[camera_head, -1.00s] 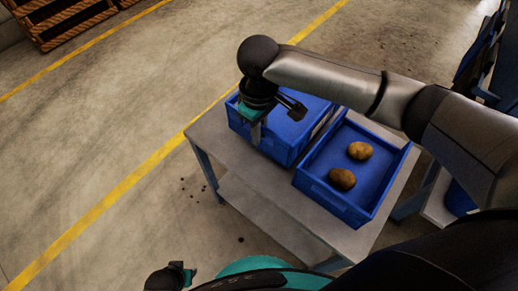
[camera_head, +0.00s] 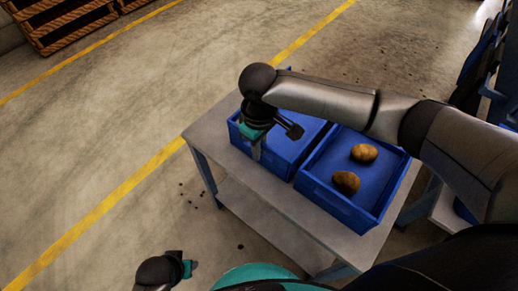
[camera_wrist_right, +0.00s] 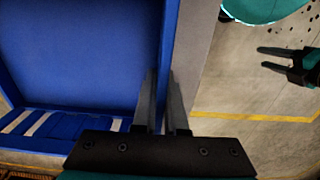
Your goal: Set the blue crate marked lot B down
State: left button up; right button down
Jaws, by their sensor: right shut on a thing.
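The left blue crate (camera_head: 243,134) is level at the left part of the grey table, close beside the other crate, and looks to be on the tabletop. Its lot marking cannot be read. My right gripper (camera_head: 258,150) is shut on its near left wall from above; the right wrist view shows the fingers (camera_wrist_right: 162,110) at the crate's rim (camera_wrist_right: 168,50). The visible part of the crate's floor (camera_wrist_right: 80,50) is bare. My left gripper (camera_head: 188,269) is away from the table, low in the head view. In the right wrist view its fingers (camera_wrist_right: 284,60) are apart and empty.
A second blue crate (camera_head: 325,204) with two potatoes (camera_head: 364,153) stands on the table (camera_head: 225,160) to the right. Its wall is very close to the first crate. A narrow strip of tabletop is bare at the left. Wooden crates (camera_head: 65,22) stand far left.

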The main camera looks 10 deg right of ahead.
jog(key=shift+f, duration=0.1)
jog(key=c, duration=1)
grip_release()
jog(key=shift+o, duration=0.2)
